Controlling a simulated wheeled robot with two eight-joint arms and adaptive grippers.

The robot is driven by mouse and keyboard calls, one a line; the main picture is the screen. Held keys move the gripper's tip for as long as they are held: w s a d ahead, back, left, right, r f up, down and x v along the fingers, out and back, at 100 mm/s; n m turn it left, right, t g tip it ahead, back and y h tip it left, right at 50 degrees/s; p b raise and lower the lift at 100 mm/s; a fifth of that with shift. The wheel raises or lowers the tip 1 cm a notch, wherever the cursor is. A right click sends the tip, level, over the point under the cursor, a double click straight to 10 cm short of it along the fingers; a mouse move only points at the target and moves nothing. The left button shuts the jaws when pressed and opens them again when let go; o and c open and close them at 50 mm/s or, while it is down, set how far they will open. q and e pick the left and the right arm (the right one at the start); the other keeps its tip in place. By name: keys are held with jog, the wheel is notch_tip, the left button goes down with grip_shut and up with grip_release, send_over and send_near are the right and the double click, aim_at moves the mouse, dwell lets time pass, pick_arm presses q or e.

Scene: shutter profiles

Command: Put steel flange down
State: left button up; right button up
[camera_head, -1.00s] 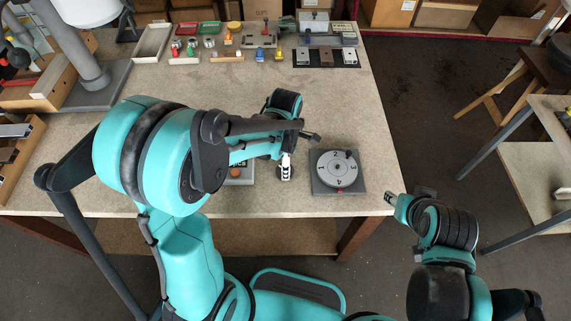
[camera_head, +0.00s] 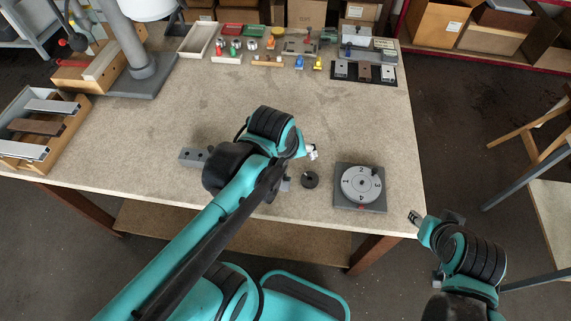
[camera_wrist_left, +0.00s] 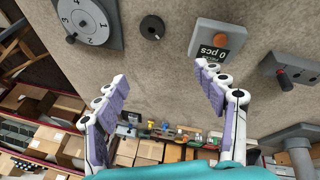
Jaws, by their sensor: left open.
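The steel flange, a small dark round disc with a raised hub (camera_head: 310,180), lies flat on the bench between my left arm and the numbered dial. It also shows near the top of the left wrist view (camera_wrist_left: 152,27). My left gripper (camera_head: 312,152) is open and empty, apart from the flange and on its far side in the head view. Its two spread fingers (camera_wrist_left: 163,80) frame bare bench and the far row of parts in the wrist view. My right gripper (camera_head: 415,217) hangs off the bench's right front corner; its jaws are too small to read.
A grey dial plate numbered 1 to 4 (camera_head: 361,186) sits right of the flange. A counter box with an orange button (camera_wrist_left: 214,40) and a grey block with a knob (camera_wrist_left: 290,72) are nearby. Small parts line the back. The bench middle (camera_head: 230,110) is clear.

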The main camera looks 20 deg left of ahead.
pick_arm(q)
jog(key=s+m, duration=0.1)
jog(key=m, duration=0.1)
jog(key=s+m+t, duration=0.1)
jog(key=m, duration=0.1)
jog(key=s+a+m+t, duration=0.1)
jog(key=m, duration=0.2)
jog(key=shift+s+a+r, duration=0.1)
